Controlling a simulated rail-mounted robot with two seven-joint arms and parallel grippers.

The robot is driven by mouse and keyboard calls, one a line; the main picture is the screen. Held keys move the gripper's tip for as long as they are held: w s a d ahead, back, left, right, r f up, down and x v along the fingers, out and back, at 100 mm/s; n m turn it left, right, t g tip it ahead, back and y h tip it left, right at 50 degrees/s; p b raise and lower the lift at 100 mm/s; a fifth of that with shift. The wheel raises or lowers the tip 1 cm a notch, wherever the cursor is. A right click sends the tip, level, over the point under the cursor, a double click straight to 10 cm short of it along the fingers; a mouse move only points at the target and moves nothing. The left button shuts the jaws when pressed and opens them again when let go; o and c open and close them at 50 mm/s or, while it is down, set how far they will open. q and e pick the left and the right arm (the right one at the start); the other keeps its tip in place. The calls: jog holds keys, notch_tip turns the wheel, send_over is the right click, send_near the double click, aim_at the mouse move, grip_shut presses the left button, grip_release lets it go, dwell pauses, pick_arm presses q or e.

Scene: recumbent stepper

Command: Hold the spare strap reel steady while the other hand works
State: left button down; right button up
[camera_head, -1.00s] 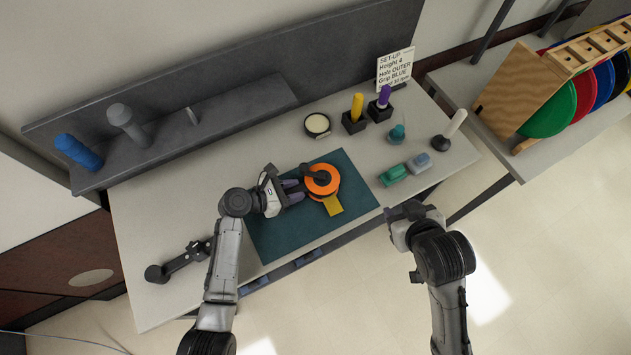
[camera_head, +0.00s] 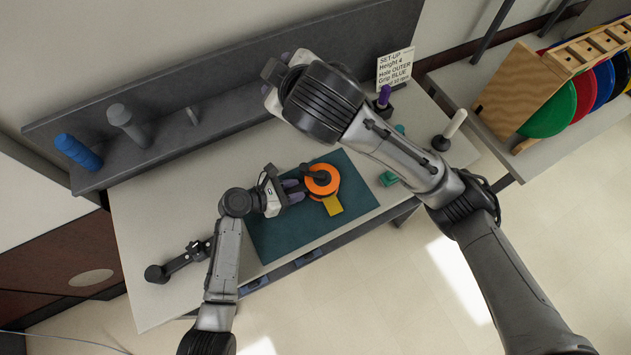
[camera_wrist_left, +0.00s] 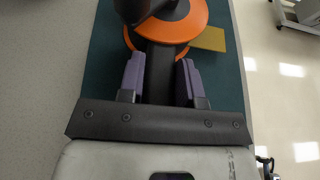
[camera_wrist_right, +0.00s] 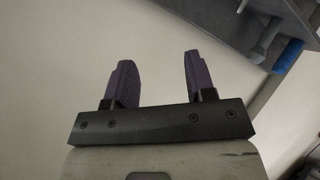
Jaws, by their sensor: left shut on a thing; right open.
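The spare strap reel (camera_head: 322,180) is orange with a dark hub and a yellow strap end (camera_head: 333,205). It is on the teal mat (camera_head: 270,240). My left gripper (camera_head: 294,190) is shut on the reel's dark handle. In the left wrist view the purple fingers (camera_wrist_left: 160,80) stand on both sides of this handle, below the orange disc (camera_wrist_left: 178,22). My right gripper (camera_head: 272,80) is raised at the back shelf, partly hidden by its own wrist. In the right wrist view its fingers (camera_wrist_right: 158,80) are apart with nothing between them.
A blue grip (camera_head: 78,151) and a grey grip (camera_head: 127,122) are on the grey back shelf (camera_head: 165,140). A sign (camera_head: 395,68) stands behind a purple-handled piece (camera_head: 384,96). A black-knobbed lever (camera_head: 175,264) lies front left.

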notch_tip(320, 180, down, 3)
jog(key=w+a+g+h, duration=0.1)
jog(key=w, duration=0.1)
jog(key=m+g+h, duration=0.3)
jog(key=m+g, duration=0.3)
jog(key=g, duration=0.4)
send_over(304, 166)
jog(key=f, duration=1.9)
jog(key=shift+w+f, duration=0.15)
jog(key=shift+w, duration=0.2)
jog(key=shift+s, duration=0.35)
jog(key=shift+m, duration=0.7)
notch_tip(304, 166, down, 9)
jog(key=shift+f, duration=0.55)
